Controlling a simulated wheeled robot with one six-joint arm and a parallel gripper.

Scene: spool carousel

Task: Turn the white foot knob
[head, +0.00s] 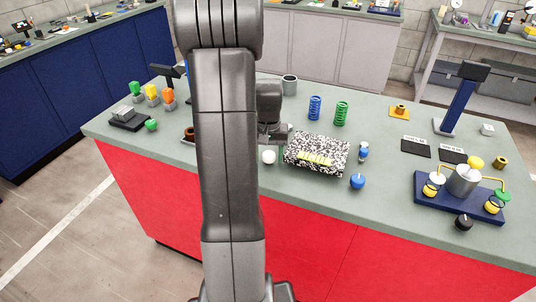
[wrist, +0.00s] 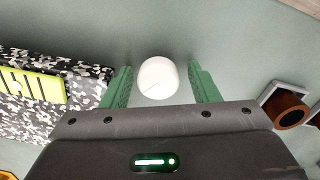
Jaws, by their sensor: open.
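The white foot knob (head: 269,157) stands on the counter beside the speckled black-and-white box (head: 318,150), at its left end. In the wrist view the knob (wrist: 158,77) is a round white shape with a thin line on it, between the two green fingers. My gripper (wrist: 161,88) is open, with one finger on each side of the knob and a gap visible at both sides. In the head view my arm hides most of the gripper, and its fingertips cannot be made out.
The speckled box (wrist: 75,75) with its yellow-green strip lies close to the left finger. A brown ring-like part (wrist: 291,117) is to the right. A blue knob (head: 357,182) stands right of the box. Several coloured items and a blue carousel base (head: 430,203) occupy the counter.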

